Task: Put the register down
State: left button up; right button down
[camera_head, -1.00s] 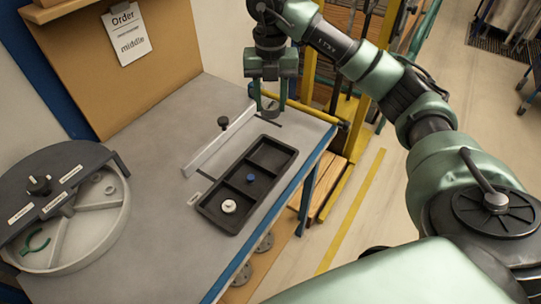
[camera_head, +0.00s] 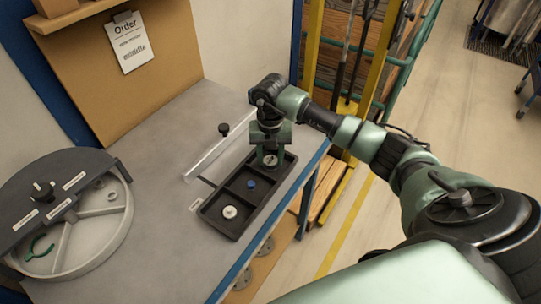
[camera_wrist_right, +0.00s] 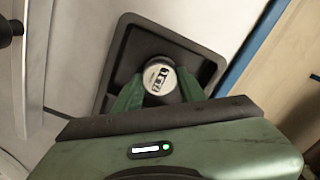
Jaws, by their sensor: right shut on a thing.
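The register (camera_wrist_right: 159,76) is a small round pale piece with a dark number window. In the wrist view it sits between the two green fingers of my right gripper (camera_wrist_right: 158,92), which is shut on it. In the head view my right gripper (camera_head: 269,158) points down at the far compartment of the black tray (camera_head: 238,236), with the register (camera_head: 269,160) low at its fingertips. I cannot tell whether the register touches the compartment floor. My left gripper is not in view.
The tray's middle compartment holds a blue piece (camera_head: 251,184) and the near one a white round piece (camera_head: 229,212). A pale bar with a black knob (camera_head: 223,129) stands left of the tray. A round divided carousel (camera_head: 92,245) is at left. An order card (camera_head: 129,42) reads "middle".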

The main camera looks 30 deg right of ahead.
aim_at(270, 161)
jog(key=shift+f, duration=0.2)
jog(key=c, duration=0.8)
grip_release()
jog(key=shift+c, duration=0.2)
jog(key=shift+r, duration=0.45)
notch_tip(270, 161, up, 11)
jog(key=b, duration=0.3)
jog(key=shift+r, duration=0.2)
